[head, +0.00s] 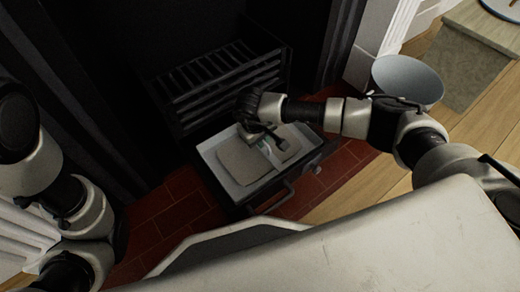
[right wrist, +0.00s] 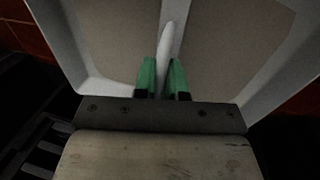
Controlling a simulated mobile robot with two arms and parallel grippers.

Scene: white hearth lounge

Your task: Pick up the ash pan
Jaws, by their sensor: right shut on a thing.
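The ash pan (head: 222,182) is a pale, shallow tray with flat beige-grey contents on both sides of a middle bar. It sits in a dark open drawer (head: 284,196) below the fire grate. My right gripper (head: 267,146) reaches down over the pan's middle. In the right wrist view, the green fingertips (right wrist: 163,80) are shut on the pale middle bar (right wrist: 167,42) of the pan, with the pan's wall (right wrist: 70,50) at the left. Whether the pan is lifted clear of the drawer cannot be told. My left arm shows at the left, but its gripper is out of view.
The black grate (head: 215,85) stands right behind the pan, inside the dark fireplace. A red tiled hearth (head: 185,195) lies around the drawer. A grey bucket (head: 408,80) stands at the right on the wooden floor, near a stone-coloured block (head: 460,65).

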